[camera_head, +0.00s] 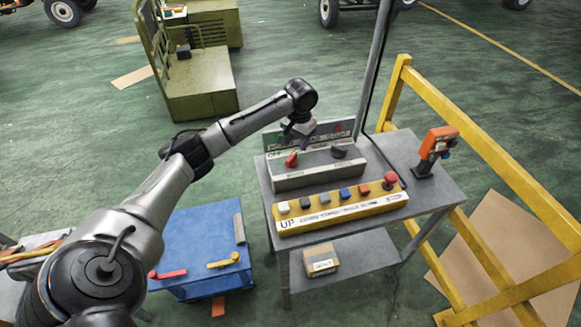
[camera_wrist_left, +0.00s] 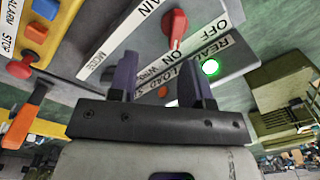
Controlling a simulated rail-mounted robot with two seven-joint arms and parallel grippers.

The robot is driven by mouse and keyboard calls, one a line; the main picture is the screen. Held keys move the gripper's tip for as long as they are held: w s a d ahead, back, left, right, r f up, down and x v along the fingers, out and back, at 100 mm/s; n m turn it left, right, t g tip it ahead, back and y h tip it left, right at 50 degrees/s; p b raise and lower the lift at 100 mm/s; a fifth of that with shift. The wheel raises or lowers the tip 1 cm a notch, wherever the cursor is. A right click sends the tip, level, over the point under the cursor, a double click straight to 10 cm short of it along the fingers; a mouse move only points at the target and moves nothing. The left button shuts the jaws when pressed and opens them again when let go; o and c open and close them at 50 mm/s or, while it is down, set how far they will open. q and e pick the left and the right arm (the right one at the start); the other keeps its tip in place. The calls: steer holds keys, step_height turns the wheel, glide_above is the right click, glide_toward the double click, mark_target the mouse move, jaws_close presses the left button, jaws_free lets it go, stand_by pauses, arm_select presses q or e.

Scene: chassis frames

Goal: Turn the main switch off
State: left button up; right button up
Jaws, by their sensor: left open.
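The main switch is a red rotary handle (camera_head: 291,160) on the sloped grey control panel (camera_head: 318,177). It also shows in the left wrist view (camera_wrist_left: 178,28), between printed MAIN, OFF and ON labels, with its narrow end toward the ON label. A round lamp (camera_wrist_left: 210,67) glows green on the panel. My left gripper (camera_head: 299,132) hangs just above the panel, near the red handle. In the left wrist view its two dark fingers (camera_wrist_left: 159,78) are apart with nothing between them, and the red handle is beyond their tips. My right gripper is not in view.
A black knob (camera_head: 339,152) sits right of the red handle. A yellow button box (camera_head: 340,212) with several buttons lies in front on the grey cart (camera_head: 432,182). An orange device (camera_head: 437,143) stands at right by a yellow rail (camera_head: 480,150). A blue cabinet (camera_head: 205,235) is at left.

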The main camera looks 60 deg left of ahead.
mark_target(290, 157)
arm_select(q)
steer(key=a+r+n, duration=0.1)
steer(key=a+r, duration=0.1)
steer(key=a, duration=0.2)
steer(key=f, duration=0.6)
steer(key=f+b, duration=0.1)
steer(key=f, duration=0.6)
steer(key=shift+s+d+f+b, duration=0.15)
steer(key=shift+d+f+b, duration=0.05)
steer(key=shift+b, duration=0.1)
jaws_close()
